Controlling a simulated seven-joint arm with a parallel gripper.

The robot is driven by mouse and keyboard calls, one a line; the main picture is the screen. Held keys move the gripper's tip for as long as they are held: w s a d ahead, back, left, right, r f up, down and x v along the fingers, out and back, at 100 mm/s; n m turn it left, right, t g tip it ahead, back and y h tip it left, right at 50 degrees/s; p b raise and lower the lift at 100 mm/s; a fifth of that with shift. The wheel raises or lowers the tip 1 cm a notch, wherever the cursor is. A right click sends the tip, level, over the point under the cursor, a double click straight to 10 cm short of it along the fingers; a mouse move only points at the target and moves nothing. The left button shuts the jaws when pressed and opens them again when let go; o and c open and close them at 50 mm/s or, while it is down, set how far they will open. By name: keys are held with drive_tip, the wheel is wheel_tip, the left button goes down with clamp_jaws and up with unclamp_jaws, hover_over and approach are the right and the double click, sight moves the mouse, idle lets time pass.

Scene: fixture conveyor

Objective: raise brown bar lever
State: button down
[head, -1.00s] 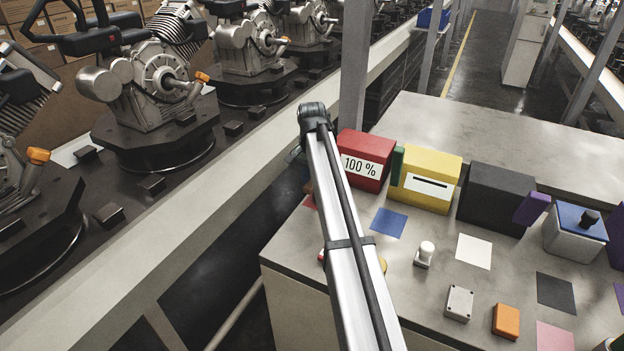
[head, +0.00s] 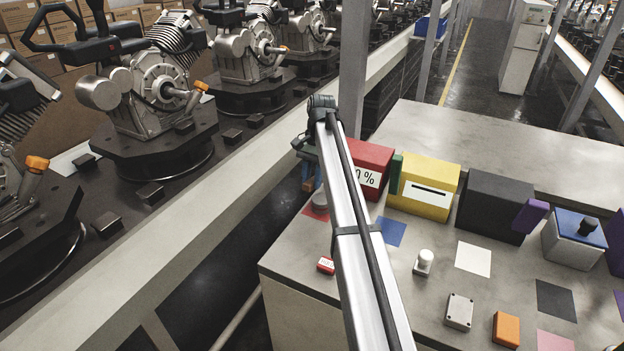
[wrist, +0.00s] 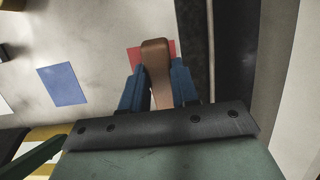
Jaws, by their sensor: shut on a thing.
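The brown bar lever (wrist: 155,55) shows in the wrist view, upright in the picture between the two blue fingers of my gripper (wrist: 158,88). The fingers are shut on it, one on each side, and its rounded end reaches past the fingertips. The lever's base and pivot are hidden. In the head view my gripper (head: 308,178) shows only in small part, left of my arm link at the bench's left edge. The lever cannot be made out clearly there.
On the bench (head: 290,262) stand a red box (head: 372,158), a yellow box (head: 424,187) and a black box (head: 496,207). The conveyor (head: 250,130) with engines runs left.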

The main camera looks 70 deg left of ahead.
drive_tip(key=c, duration=0.8)
unclamp_jaws()
drive_tip(key=shift+c, duration=0.2)
drive_tip(key=shift+r, duration=0.15)
drive_tip(key=shift+w+a+r, duration=0.15)
drive_tip(key=shift+r, duration=0.4)
drive_tip(key=v, duration=0.3)
drive_tip(key=shift+a+r, duration=0.1)
drive_tip(key=shift+r, duration=0.3)
drive_tip(key=w+a, duration=0.8)
drive_tip(key=shift+w+a, duration=0.15)
drive_tip(key=shift+w, duration=0.15)
drive_tip(key=shift+f, duration=0.15)
